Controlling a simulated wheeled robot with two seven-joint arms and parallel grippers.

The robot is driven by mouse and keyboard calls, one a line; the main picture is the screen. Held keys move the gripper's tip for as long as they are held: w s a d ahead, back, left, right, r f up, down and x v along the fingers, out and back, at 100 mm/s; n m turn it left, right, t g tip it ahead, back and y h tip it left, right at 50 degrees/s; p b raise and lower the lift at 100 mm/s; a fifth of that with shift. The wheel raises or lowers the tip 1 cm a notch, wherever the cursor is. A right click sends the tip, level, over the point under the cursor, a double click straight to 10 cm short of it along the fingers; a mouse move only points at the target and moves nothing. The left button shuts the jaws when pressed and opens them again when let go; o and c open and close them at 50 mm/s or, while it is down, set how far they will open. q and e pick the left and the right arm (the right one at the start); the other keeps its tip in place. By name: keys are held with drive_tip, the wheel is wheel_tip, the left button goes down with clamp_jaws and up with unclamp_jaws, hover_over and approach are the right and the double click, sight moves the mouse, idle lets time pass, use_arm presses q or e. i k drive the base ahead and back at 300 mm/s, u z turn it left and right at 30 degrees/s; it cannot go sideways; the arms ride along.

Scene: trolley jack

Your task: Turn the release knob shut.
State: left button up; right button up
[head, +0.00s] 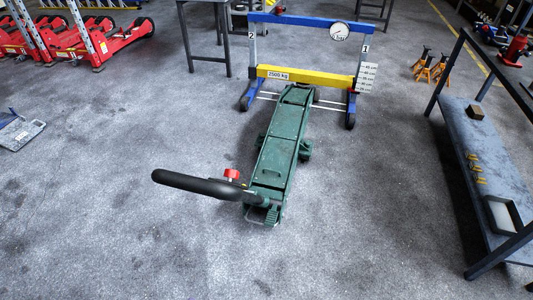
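The release knob (232,174) is a small red knob at the near end of the green trolley jack (281,150), just behind the black handle. The black handle (196,184) runs out to the left from the jack's near end and ends in a rounded grip. The handle partly hides the area below the knob. The knob's turn position cannot be told at this size. Neither of my grippers is in view.
A blue frame with a yellow beam (305,77) and a dial (339,31) stands at the jack's far end. A dark shelf unit (480,160) stands at right. Red jacks (85,42) are at far left. Orange stands (430,66) are at far right. The near floor is clear.

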sight(231, 174)
drive_tip(key=i, duration=0.95)
drive_tip(key=u, duration=0.65)
drive_tip(key=k, duration=0.6)
drive_tip(key=z, duration=0.5)
drive_tip(key=i, duration=0.5)
drive_tip(key=u, duration=0.05)
